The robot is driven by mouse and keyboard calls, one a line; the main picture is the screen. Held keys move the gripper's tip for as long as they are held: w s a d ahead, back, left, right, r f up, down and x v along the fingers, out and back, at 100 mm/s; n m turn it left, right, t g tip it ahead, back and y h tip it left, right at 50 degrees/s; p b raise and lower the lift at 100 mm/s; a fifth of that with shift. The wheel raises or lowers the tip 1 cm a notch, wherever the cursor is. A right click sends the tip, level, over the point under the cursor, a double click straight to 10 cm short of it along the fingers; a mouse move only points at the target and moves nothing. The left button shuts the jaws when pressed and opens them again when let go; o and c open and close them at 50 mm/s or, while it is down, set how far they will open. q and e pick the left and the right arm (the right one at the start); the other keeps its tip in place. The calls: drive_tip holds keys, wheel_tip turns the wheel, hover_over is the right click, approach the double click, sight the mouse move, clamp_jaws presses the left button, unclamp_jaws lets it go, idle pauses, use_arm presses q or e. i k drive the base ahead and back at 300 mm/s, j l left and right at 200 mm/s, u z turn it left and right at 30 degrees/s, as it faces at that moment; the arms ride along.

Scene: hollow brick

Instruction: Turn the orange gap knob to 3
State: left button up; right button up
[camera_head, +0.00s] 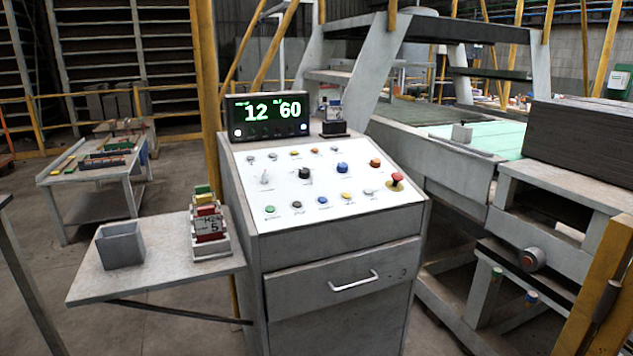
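A small orange knob (375,162) sits at the upper right of the sloped white control panel (325,205), right of a blue knob (342,167) and a black knob (305,172). Its pointer and any numbers around it are too small to read. I cannot tell from labels which is the gap knob. The display (268,115) above the panel reads 12 and 60 in green. Neither of my grippers is in view.
A red mushroom button (397,180) stands at the panel's right edge, with several coloured buttons along the front. A side shelf (165,275) holds a grey open box (120,244) and a stack of coloured blocks (208,225). A drawer handle (354,281) sticks out below.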

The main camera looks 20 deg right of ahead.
sight(375, 162)
drive_tip(key=i+l+u, duration=0.1)
drive_tip(key=l, duration=0.25)
drive_tip(key=i+l+u, duration=0.15)
drive_tip(key=l, duration=0.25)
drive_tip(key=i+l+u, duration=0.1)
drive_tip(key=l, duration=0.3)
drive_tip(key=i, duration=0.05)
